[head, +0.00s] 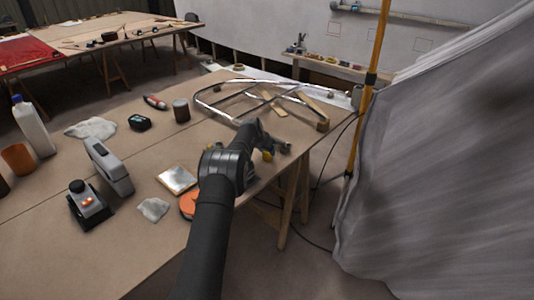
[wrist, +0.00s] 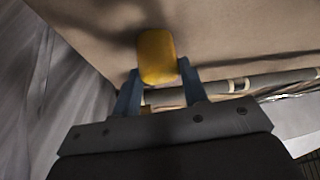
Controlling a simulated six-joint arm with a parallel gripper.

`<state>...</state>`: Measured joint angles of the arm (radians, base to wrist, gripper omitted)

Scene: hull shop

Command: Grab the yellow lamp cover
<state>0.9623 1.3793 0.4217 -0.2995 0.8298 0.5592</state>
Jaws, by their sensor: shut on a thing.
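The yellow lamp cover (wrist: 157,54) is a small rounded yellow piece between the two blue-grey fingers of my gripper (wrist: 158,70) in the wrist view. The fingers are shut on it from both sides. My wrist hides most of the cover there. I cannot tell whether it still touches the table.
A metal tube frame (head: 215,109) lies just beyond my gripper on the table (head: 120,245). Grey sheeting (head: 440,170) and a yellow pole (head: 369,100) stand right.

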